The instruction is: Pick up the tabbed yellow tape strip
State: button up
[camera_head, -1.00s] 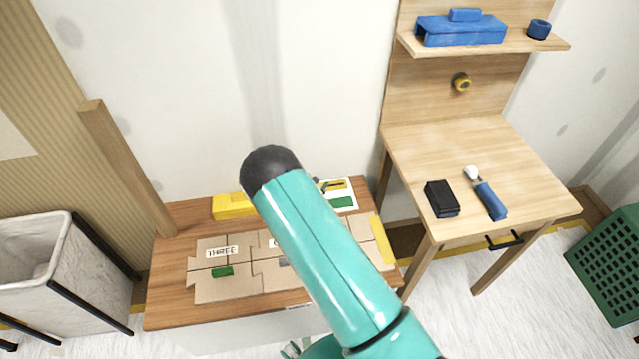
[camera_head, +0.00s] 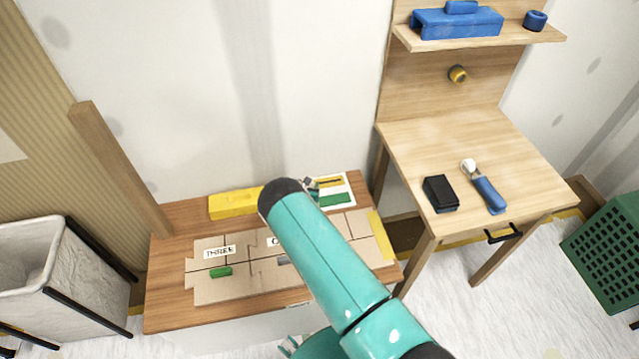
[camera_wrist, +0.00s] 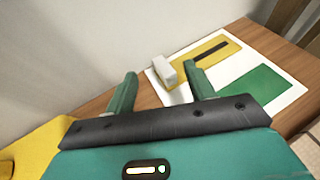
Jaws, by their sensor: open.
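The yellow tape strip (camera_wrist: 212,55) lies on a white card at the back right of the low table, with a dark bar along it. A pale block-like tab (camera_wrist: 164,72) stands at its near-left end. In the head view the strip (camera_head: 331,182) is small, beside my gripper (camera_head: 309,185). In the wrist view my gripper (camera_wrist: 160,70) is open, with its two green fingers apart. The tab appears in the gap between the fingertips, close to the right one. I cannot tell whether they touch it.
A green strip (camera_wrist: 258,92) lies on the same white card (camera_wrist: 225,97). A yellow box (camera_head: 232,204) stands left of my arm by the wall. Cardboard pieces (camera_head: 220,290) cover the table's front. A taller desk (camera_head: 450,140) with a black block and a blue-handled tool stands to the right.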

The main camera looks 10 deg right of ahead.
aim_at(326, 180)
jog(key=shift+x, duration=2.55)
jog(key=shift+s+d+f, duration=0.1)
jog(key=shift+c, duration=0.4)
grip_shut()
